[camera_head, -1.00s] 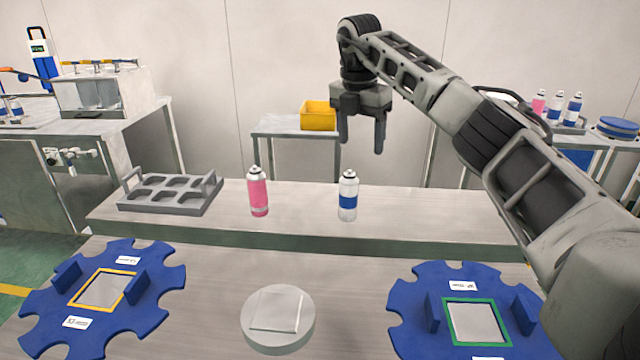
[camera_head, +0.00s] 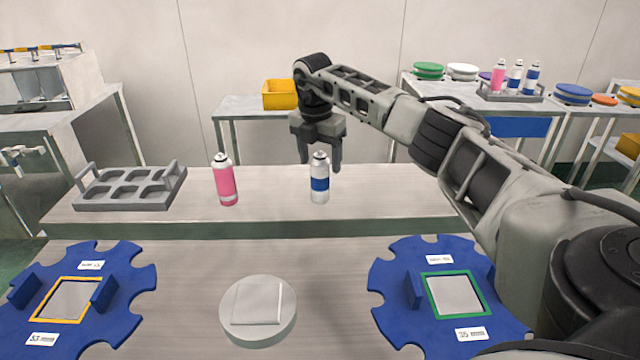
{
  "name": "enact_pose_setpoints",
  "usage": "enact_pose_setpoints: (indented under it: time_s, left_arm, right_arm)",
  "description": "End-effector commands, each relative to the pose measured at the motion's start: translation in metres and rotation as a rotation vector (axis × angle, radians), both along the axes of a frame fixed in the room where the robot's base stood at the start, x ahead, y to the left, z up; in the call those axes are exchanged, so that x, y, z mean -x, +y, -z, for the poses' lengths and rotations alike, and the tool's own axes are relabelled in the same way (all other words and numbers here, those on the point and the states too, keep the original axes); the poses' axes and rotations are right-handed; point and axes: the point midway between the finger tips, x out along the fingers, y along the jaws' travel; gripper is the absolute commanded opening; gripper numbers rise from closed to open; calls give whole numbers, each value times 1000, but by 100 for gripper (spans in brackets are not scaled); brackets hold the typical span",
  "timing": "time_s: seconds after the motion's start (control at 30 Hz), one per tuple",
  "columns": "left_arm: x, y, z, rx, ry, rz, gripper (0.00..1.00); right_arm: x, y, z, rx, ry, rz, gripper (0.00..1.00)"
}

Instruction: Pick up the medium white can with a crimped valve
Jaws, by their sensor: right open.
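A white can with a blue band (camera_head: 319,184) stands upright on the raised grey shelf, with a dark valve at its top. My right gripper (camera_head: 320,162) is open and points down at the top of this can, its fingers to either side of the valve in the picture. I cannot tell whether they touch it. A pink can (camera_head: 225,184) stands upright to the left on the same shelf. My left gripper is not in view.
A grey tray with empty pockets (camera_head: 130,188) lies left on the shelf. Two blue notched fixtures (camera_head: 135,295) (camera_head: 385,280) and a round grey plate (camera_head: 258,338) are on the nearer table. A back table holds several more cans (camera_head: 515,78) and coloured discs.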

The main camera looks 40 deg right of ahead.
Motion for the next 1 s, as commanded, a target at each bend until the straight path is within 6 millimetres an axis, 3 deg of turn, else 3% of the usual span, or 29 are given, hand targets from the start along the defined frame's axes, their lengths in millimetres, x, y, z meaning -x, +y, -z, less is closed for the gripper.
enact_pose_setpoints:
  time_s: [0.27,0.57,0.73,1.0]
  left_arm:
    - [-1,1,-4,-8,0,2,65]
    - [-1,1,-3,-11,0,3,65]
    - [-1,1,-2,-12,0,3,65]
    - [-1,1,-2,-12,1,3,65]
  right_arm:
    - [-2,-4,39,1,4,1,66]
    - [-3,-4,44,1,1,0,66]
    - [-3,-4,43,1,1,0,18]
    - [-3,-4,43,1,1,0,18]
